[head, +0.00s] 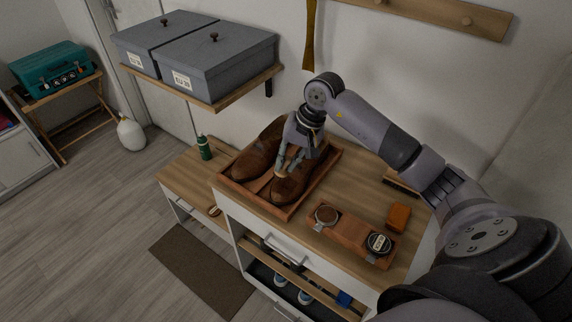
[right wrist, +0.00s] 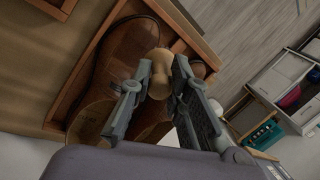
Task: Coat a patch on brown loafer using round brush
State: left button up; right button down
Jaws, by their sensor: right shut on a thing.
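A pair of brown loafers lies side by side in a wooden tray (head: 262,206) on the cabinet top; the left loafer (head: 254,152) is clear of the gripper, and the right loafer (head: 290,188) is under it. My right gripper (head: 283,169) is shut on the round brush (head: 280,175), over the toe area of the right loafer. In the right wrist view the fingers (right wrist: 160,84) pinch the brush's pale wooden body (right wrist: 159,62), with brown leather (right wrist: 126,52) close behind. The bristles are hidden, so contact with the leather cannot be told. My left gripper is not in view.
A wooden holder (head: 352,236) with an open polish tin (head: 326,214) and a dark labelled tin (head: 378,243) lies right of the tray, beside an orange block (head: 398,217). A green bottle (head: 204,148) stands left. Grey boxes (head: 222,65) sit on a wall shelf above.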

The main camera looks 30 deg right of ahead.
jog(key=shift+r+p, duration=0.5)
jog(key=shift+r, duration=1)
jog(key=shift+w, duration=0.1)
